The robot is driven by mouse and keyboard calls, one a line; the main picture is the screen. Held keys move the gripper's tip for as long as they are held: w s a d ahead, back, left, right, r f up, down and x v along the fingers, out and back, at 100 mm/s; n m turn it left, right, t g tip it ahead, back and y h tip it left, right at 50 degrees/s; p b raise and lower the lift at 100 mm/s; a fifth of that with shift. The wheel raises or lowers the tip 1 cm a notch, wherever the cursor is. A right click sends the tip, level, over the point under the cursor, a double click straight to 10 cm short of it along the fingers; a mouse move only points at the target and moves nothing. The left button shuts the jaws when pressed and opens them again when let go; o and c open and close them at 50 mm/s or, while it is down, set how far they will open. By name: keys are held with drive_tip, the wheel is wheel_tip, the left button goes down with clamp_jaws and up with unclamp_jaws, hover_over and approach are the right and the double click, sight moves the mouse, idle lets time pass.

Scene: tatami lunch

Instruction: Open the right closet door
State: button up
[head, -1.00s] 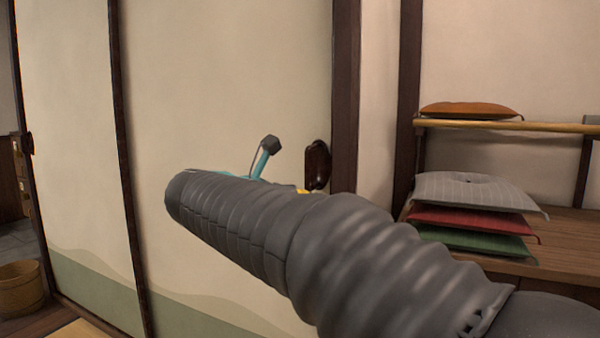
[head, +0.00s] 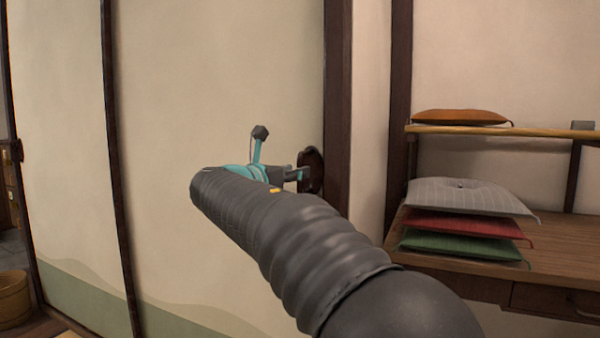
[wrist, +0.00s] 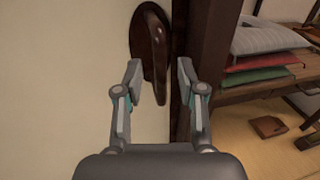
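The right closet door (head: 220,90) is a cream sliding panel with a green painted band low down, standing between dark wooden uprights. Its dark brown handle (head: 312,160) is near the panel's right edge, and it also shows in the wrist view (wrist: 151,35). My gripper (head: 300,174) is at the handle in the head view, partly hidden behind my arm. In the wrist view my gripper (wrist: 160,82) is open, with one finger on each side of the handle's raised grip. I cannot tell whether either finger touches it. The door appears shut against the dark post.
A dark post (head: 337,90) borders the door on the right, close to my right finger. Further right, stacked cushions (head: 470,195) lie on a wooden desk (head: 560,245), with an orange cushion (head: 460,116) on a shelf above. A wooden bucket (head: 14,300) stands at lower left.

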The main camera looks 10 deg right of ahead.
drive_tip(key=shift+x, duration=1.35)
clamp_jaws()
